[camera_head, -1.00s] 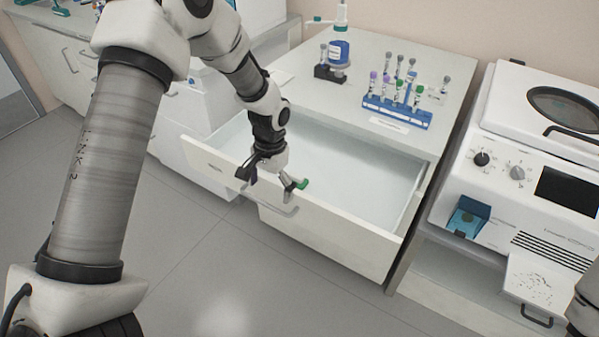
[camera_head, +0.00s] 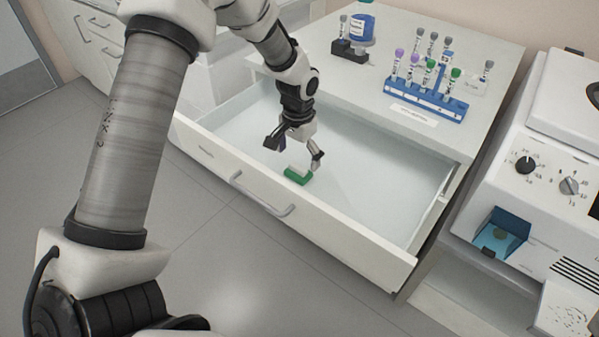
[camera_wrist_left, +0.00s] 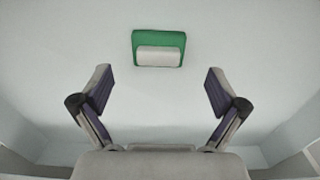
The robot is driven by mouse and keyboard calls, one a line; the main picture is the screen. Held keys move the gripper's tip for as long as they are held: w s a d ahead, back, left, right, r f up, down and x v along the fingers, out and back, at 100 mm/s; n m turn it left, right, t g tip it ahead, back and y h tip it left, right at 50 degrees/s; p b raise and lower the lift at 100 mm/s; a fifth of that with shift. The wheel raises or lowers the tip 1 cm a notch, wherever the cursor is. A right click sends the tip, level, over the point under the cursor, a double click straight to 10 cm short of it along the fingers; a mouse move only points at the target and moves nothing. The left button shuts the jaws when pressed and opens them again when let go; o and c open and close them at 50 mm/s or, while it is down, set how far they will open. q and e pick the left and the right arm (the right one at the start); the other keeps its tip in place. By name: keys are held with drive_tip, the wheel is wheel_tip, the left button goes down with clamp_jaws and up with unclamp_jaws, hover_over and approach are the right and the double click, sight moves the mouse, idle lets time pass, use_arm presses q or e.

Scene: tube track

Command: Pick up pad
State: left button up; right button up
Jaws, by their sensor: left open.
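The pad (camera_head: 298,176), a small block with a green base and a paler top, lies in the open drawer (camera_head: 375,185), close behind its front panel. In the left wrist view the pad (camera_wrist_left: 158,39) shows its green part behind a white part, centred between the finger lines but beyond the fingertips. My left gripper (camera_head: 295,151) is open over the drawer, with its fingers spread just above and behind the pad. In the left wrist view nothing is between the fingers of the left gripper (camera_wrist_left: 159,82). My right gripper is out of view.
The drawer has a handle (camera_head: 262,200) on its front; its floor is otherwise bare. A blue rack (camera_head: 425,100) with several tubes and a blue-labelled bottle (camera_head: 362,30) stand on the counter above. A white machine with dials (camera_head: 545,165) stands at the right.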

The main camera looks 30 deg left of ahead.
sight(298, 167)
use_arm(q)
wheel_tip(298, 167, down, 4)
drive_tip(key=shift+d+f, duration=0.1)
drive_tip(key=shift+f, duration=0.05)
drive_tip(key=shift+s, duration=0.15)
drive_tip(key=c, duration=1)
drive_tip(key=shift+c, duration=0.2)
wheel_tip(298, 167, up, 10)
drive_tip(key=shift+r, duration=0.15)
